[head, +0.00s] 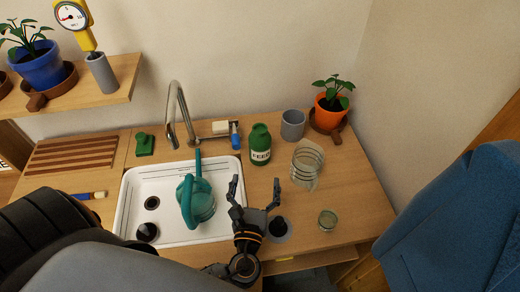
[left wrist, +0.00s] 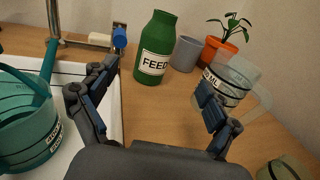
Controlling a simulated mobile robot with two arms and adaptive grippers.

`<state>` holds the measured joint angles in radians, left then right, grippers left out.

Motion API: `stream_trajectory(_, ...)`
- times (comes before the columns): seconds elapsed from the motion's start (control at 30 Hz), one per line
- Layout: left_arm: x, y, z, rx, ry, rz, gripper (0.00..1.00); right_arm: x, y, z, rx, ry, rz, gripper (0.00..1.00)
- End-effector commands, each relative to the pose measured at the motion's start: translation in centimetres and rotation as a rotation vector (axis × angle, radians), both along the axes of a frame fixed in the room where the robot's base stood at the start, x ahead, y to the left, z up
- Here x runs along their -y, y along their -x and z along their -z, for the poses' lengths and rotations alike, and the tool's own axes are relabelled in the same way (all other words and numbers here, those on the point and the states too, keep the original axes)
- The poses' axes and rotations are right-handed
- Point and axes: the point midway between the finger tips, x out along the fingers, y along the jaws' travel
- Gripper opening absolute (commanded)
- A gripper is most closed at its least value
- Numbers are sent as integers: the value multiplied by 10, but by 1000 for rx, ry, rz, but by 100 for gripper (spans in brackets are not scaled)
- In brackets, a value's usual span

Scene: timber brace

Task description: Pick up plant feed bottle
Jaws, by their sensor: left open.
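The plant feed bottle (head: 260,145) is green with a white FEED label and stands upright on the wooden counter, right of the sink. In the left wrist view the bottle (left wrist: 157,48) stands ahead of the fingers, a little left of the middle of the gap. My left gripper (head: 255,188) is open and empty, in front of the bottle and apart from it. Its two fingers (left wrist: 150,88) show spread in the left wrist view. My right gripper is not seen in either view.
A teal watering can (head: 202,203) stands in the white sink (head: 150,183), left of my gripper. A clear measuring jug (head: 306,165), a grey cup (head: 293,125) and an orange plant pot (head: 330,112) stand right of the bottle. A small jar (head: 327,220) is near the front edge.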

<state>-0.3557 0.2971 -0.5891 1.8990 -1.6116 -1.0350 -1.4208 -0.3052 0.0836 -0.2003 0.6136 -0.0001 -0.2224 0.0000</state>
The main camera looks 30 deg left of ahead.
Motion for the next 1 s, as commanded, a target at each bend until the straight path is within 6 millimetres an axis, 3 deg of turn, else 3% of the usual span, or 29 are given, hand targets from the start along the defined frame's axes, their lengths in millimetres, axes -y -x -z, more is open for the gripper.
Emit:
stream_trajectory(0.33, -25, -60, -5, 4, -1, -1, 88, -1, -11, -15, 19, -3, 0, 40)
stream_trajectory(0.57, -32, -77, -4, 1, 0, -1, 88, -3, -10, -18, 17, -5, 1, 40)
stream_trajectory(0.8, -48, -105, -15, 3, -1, -2, 88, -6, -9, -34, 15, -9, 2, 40)
stream_trajectory(1.0, -54, -122, -11, 2, -1, 0, 88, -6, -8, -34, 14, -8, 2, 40)
